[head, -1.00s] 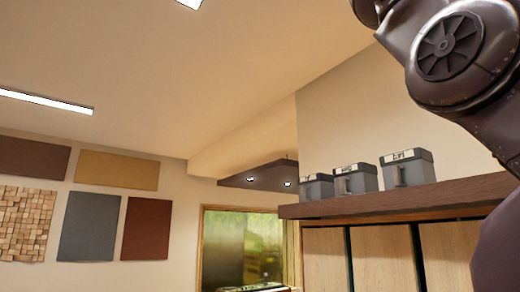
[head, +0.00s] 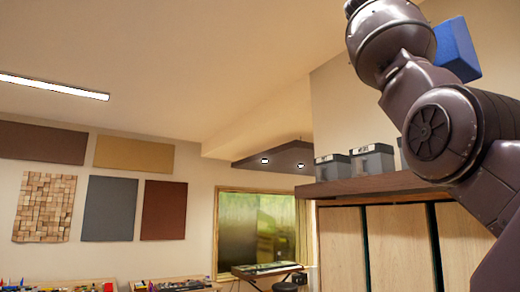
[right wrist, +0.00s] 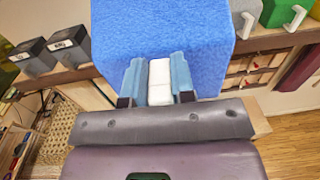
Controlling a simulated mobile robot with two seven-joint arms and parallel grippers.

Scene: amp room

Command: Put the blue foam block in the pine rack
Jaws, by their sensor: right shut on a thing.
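The blue foam block (head: 457,48) is held up high at the right of the head view, partly hidden behind my right arm. It fills the top middle of the right wrist view (right wrist: 160,28). My right gripper (right wrist: 159,78) is shut on it, with its two fingers either side of a white, handle-like piece on the block's near face. In the head view my right gripper is hidden behind the arm. My left gripper is in neither view. I cannot pick out the pine rack with certainty.
A dark wooden shelf (head: 345,189) with grey lidded boxes (head: 373,160) is beside my right arm, above tall wooden panels (head: 342,245). The wrist view shows a green box (right wrist: 286,13) and a wooden shelf unit with red items (right wrist: 252,70). Desks with small items stand far left.

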